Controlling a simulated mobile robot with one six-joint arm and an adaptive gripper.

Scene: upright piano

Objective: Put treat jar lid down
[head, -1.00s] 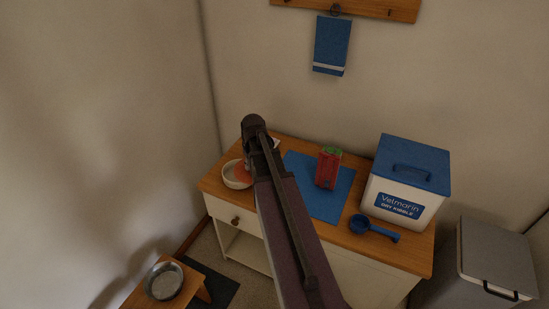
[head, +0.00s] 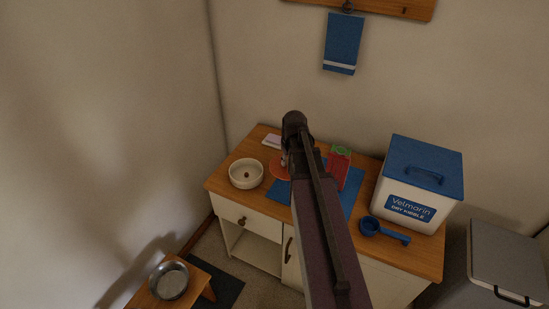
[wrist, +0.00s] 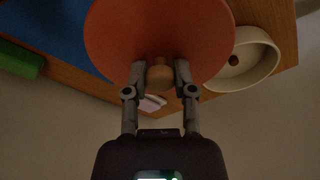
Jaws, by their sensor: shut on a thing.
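The treat jar lid is an orange-red disc (wrist: 160,30) with a round wooden knob (wrist: 160,75) in the wrist view. My gripper (wrist: 160,76) is shut on the knob, one finger on each side. In the head view, part of the lid (head: 279,168) shows to the left of my arm, above the cabinet top near the left edge of the blue mat (head: 283,192). My arm hides the gripper and the rest of the lid there. I cannot tell whether the lid touches the surface.
A cream bowl (head: 246,174) with a small brown piece inside stands left of the lid. A red and green package (head: 340,165) is on the mat. A blue scoop (head: 384,231) and the white kibble bin (head: 415,185) with a blue lid stand to the right.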

